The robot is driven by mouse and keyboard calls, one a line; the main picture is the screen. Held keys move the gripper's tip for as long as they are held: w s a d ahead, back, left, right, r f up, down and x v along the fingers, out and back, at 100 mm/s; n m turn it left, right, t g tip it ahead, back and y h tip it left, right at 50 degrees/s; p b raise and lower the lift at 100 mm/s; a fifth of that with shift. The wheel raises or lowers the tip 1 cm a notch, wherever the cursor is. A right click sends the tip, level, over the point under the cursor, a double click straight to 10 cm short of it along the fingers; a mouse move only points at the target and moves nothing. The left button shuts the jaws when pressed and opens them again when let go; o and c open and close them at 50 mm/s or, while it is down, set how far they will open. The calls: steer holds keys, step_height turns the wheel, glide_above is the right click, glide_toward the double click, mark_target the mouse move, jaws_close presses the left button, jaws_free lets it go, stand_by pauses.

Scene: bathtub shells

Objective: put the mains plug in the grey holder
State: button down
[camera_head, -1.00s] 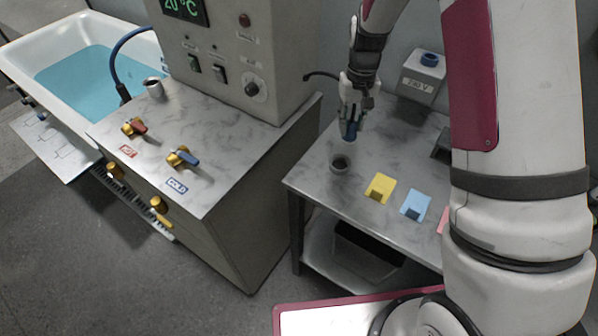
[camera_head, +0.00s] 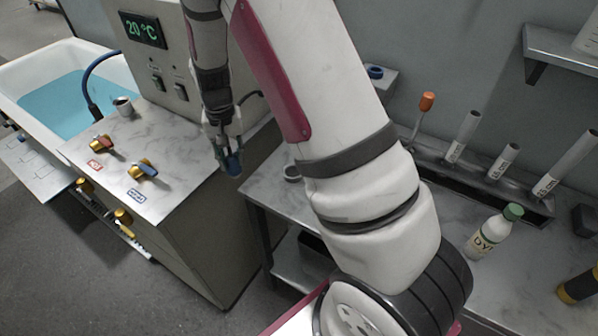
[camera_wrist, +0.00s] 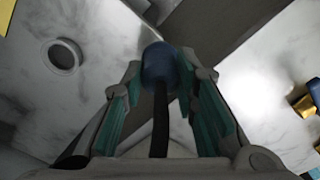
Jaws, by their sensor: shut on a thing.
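My gripper (camera_head: 226,148) is shut on the blue mains plug (camera_head: 233,163), which points downward in the air. In the wrist view the plug (camera_wrist: 159,64) sits between the fingertips (camera_wrist: 160,85), with its black cable running back between the fingers. The gripper is over the gap between the marble-topped console and the side table. A round grey holder (camera_head: 291,172) stands on the side table to the right, partly hidden by my arm. It shows as an empty ring in the wrist view (camera_wrist: 62,57). Another grey cup (camera_head: 123,105) stands on the console beside the blue hose.
The console (camera_head: 185,140) carries brass valves (camera_head: 142,168). The 230 V box (camera_head: 375,72) is mostly behind my arm. A rack (camera_head: 470,175) with labelled tubes and a dye bottle (camera_head: 495,230) are at right. A bathtub (camera_head: 30,62) is at far left.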

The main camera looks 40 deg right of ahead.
steer(key=s+d+m, duration=0.4)
steer(key=s+m, duration=0.6)
steer(key=m, duration=0.3)
steer(key=s+d+m, duration=0.5)
steer(key=s+m, duration=0.5)
steer(key=m, duration=0.3)
steer(key=shift+w+d+f+p, duration=0.4)
steer(key=shift+w+d+f, duration=0.6)
steer(key=shift+w, duration=1.4)
steer(key=shift+w+d+f+p, duration=0.4)
steer(key=shift+w+d+f, duration=0.55)
steer(key=shift+w, duration=1.4)
steer(key=shift+w+d+f+p, duration=0.4)
steer(key=shift+w+d+f, duration=0.55)
steer(key=shift+w, duration=1.45)
steer(key=shift+d, duration=0.2)
steer(key=c, duration=1.3)
jaws_free()
